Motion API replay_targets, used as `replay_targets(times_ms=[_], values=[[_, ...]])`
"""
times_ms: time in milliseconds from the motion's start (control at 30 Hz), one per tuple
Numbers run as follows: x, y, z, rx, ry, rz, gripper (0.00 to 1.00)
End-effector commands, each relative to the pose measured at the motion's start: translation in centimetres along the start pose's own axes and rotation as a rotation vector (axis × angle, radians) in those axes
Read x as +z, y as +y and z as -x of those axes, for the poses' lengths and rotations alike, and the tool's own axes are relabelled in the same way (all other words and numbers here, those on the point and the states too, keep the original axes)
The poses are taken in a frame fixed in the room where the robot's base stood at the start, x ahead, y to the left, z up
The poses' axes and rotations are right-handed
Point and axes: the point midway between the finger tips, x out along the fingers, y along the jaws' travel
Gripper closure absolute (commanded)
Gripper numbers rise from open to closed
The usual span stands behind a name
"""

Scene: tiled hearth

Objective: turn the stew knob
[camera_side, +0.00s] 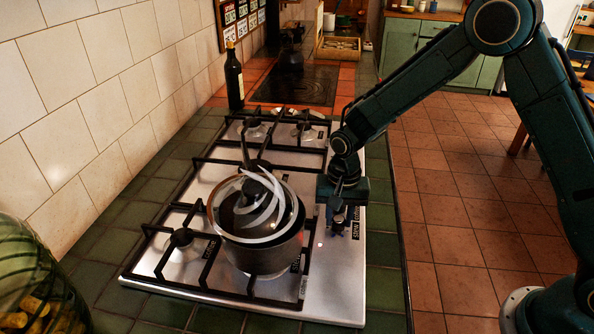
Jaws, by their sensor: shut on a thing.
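The knobs sit along the right side of the steel hob (343,280), beside small dark labels. A label reading STEW (355,230) appears to stand right of my gripper. My gripper (339,229) points down at the hob and is shut on a small dark knob, which I take to be the stew knob. The fingers mostly hide the knob, and its turn angle cannot be told. A steel pot (265,258) with a glass lid (226,205) stands on the near burner, left of my gripper. The lid looks tilted.
Black pan grates (178,262) cover the burners. A dark bottle (234,80) stands by the tiled wall at the back left. A glass jar (35,280) with yellow pieces fills the near left corner. The green tiled counter edge (386,250) right of the hob is clear.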

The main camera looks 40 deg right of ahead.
Motion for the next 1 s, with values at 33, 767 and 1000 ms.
replay_targets(times_ms=[33, 767, 1000], values=[[-0.05, -0.05, 0.14, -0.002, 0.002, -0.045, 0.93], [-0.05, -0.02, 0.14, -0.003, 0.002, -0.509, 0.93], [-0.05, -0.02, 0.15, -0.003, 0.002, -0.523, 0.93]])
